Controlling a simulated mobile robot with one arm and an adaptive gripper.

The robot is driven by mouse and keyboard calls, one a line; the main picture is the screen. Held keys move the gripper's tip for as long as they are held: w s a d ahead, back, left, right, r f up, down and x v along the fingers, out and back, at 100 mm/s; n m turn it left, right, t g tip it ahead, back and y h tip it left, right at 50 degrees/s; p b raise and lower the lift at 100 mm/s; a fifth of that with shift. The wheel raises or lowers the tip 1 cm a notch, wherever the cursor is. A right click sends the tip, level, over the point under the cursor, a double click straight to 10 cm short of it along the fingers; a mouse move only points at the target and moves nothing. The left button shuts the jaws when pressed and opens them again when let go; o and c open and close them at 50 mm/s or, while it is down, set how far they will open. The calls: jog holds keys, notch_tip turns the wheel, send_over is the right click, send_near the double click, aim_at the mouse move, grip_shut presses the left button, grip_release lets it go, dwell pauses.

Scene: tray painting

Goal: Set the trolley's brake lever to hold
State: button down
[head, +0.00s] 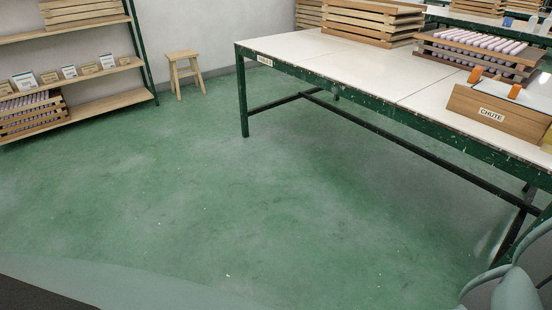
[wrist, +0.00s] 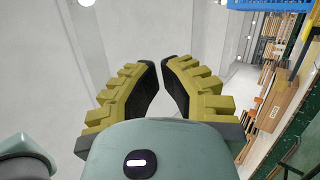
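Neither the trolley nor its brake lever can be made out in either view. My gripper (wrist: 161,66) shows in the wrist view, with two yellow-green stepped fingers and black inner pads. A gap shows between the pads, narrow at the tips, and nothing is between them. In the head view part of my own arm shows at the lower right corner, and the gripper itself is out of that picture.
A long white-topped table (head: 310,50) with green legs stands at the right, bearing wooden trays (head: 375,22) and a box marked CHUTE (head: 465,104). A shelf rack (head: 100,103) and wooden stool (head: 184,72) stand at the back left. The green floor (head: 190,190) between is clear.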

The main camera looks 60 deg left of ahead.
jog(key=s+d+f+g+h+b, duration=0.2)
jog(key=d+f+b, duration=0.1)
jog(key=f+b, duration=0.6)
jog(key=s+d+f+g+h+b, duration=0.3)
jog(key=f+b, duration=0.6)
jog(key=f, duration=0.4)
jog(key=s+d+f+g+h+b, duration=0.2)
jog(key=d+f+b, duration=0.3)
jog(key=f+b, duration=0.5)
notch_tip(320, 180, down, 2)
jog(key=shift+s+d+f+g+h, duration=0.15)
jog(key=shift+s+g+h, duration=0.25)
jog(key=shift+s+h, duration=0.3)
jog(key=shift+w, duration=0.15)
jog(key=s+d+r+b+x, duration=0.1)
jog(key=b+x, duration=0.5)
jog(key=x, duration=0.6)
jog(key=shift+d+r+b, duration=0.2)
jog(key=shift+d+b, duration=0.15)
jog(key=shift+d, duration=0.3)
jog(key=shift+s+r, duration=0.1)
jog(key=shift+s, duration=0.15)
